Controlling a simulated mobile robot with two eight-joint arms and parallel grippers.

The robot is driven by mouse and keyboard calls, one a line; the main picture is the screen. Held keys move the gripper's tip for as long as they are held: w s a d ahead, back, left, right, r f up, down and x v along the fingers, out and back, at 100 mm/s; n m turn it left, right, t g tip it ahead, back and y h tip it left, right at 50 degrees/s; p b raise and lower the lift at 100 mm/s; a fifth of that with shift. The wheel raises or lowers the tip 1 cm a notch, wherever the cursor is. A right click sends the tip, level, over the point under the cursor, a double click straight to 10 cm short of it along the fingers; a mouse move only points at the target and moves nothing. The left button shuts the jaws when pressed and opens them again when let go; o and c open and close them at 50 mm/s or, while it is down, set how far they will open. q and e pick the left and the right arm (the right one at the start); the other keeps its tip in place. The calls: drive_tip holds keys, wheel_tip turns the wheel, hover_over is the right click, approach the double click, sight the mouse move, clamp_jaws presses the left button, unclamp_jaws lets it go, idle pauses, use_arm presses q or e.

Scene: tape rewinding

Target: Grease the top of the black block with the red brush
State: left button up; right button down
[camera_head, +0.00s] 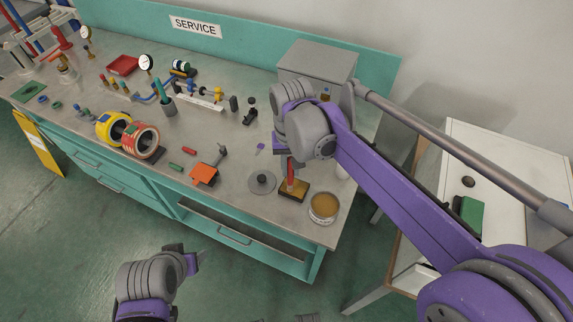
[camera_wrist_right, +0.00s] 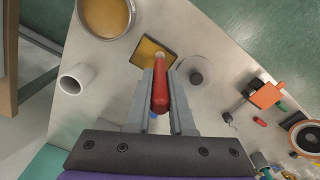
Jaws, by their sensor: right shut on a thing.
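The black block (camera_head: 297,190) lies flat on the bench near its right front corner. Its top looks amber-yellow with a dark rim, also in the right wrist view (camera_wrist_right: 150,50). My right gripper (camera_wrist_right: 161,80) is shut on the red brush (camera_wrist_right: 160,95), whose handle also shows upright in the head view (camera_head: 291,174). The brush's lower end is over the block; whether it touches is unclear. My right gripper (camera_head: 288,155) is above the block in the head view. My left gripper (camera_head: 190,260) is off the bench at lower left, its jaws unclear.
An open tin of amber grease (camera_head: 323,207) stands right of the block, near the bench edge. A grey disc with a knob (camera_head: 262,183) lies left of it. A white cylinder (camera_wrist_right: 73,79) stands nearby. An orange tool (camera_head: 205,173) and tape rolls (camera_head: 140,140) lie farther left.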

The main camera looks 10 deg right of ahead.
drive_tip(key=d, duration=0.1)
drive_tip(key=w+d, duration=0.1)
drive_tip(key=shift+w+d+p, duration=0.2)
drive_tip(key=shift+d+p, duration=0.2)
idle(4.2)
